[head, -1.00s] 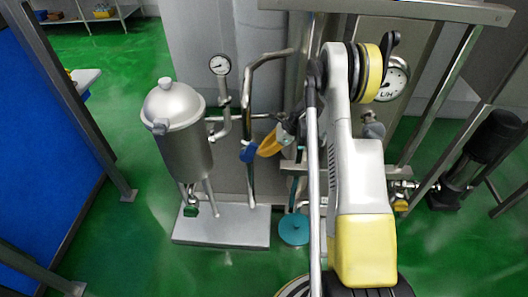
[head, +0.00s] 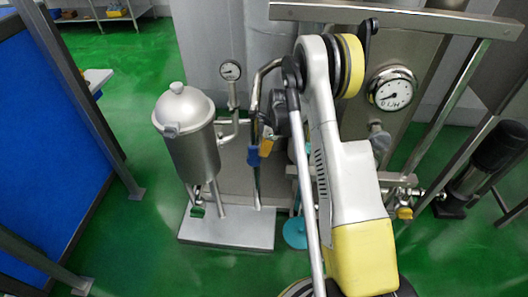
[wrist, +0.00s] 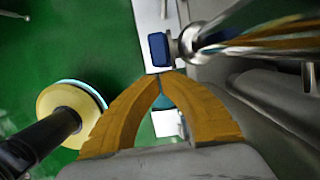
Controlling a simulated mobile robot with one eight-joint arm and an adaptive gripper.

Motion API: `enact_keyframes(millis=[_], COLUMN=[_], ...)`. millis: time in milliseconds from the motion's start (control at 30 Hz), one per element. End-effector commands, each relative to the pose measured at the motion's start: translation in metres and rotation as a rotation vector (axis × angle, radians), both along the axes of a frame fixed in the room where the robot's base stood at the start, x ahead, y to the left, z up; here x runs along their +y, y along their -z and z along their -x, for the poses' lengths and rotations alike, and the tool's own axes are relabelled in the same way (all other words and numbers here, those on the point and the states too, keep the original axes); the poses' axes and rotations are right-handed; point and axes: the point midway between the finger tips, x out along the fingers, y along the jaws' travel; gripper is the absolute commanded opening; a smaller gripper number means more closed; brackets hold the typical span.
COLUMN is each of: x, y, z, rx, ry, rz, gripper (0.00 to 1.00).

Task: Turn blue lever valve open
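The blue lever (head: 253,156) of the valve sits on the steel pipe between the tank and my arm in the head view. In the wrist view the blue lever (wrist: 158,49) shows as a blue block beside a shiny steel pipe, just beyond my fingertips. My gripper (wrist: 160,76) has its two orange fingers arched together, with the tips meeting and nothing seen between them. In the head view my gripper (head: 267,146) is partly hidden, close to the right of the blue lever. I cannot tell whether the fingertips touch the lever.
A steel tank (head: 190,140) stands on a base plate (head: 225,230) at the left. A small gauge (head: 230,70) is above the pipe, and a larger L/H gauge (head: 392,88) is at the right. Green floor (head: 130,235) is clear at lower left.

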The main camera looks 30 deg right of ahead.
Motion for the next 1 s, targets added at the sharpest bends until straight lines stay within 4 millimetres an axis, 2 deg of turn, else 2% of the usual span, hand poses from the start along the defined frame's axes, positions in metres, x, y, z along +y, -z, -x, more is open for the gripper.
enact_keyframes(millis=[200,300,400,600,1000], x=[-0.027,-0.031,-0.036,-0.043,-0.043], y=[0.002,-0.031,-0.054,-0.087,-0.103], z=[0.011,0.015,0.018,0.023,0.025], rx=[0.0,0.0,0.0,0.0,-0.006], ry=[-0.002,-0.006,-0.005,-0.006,-0.025], rz=[0.001,0.001,0.001,0.001,0.006], gripper=[0.0,0.0,0.0,0.0,0.0])
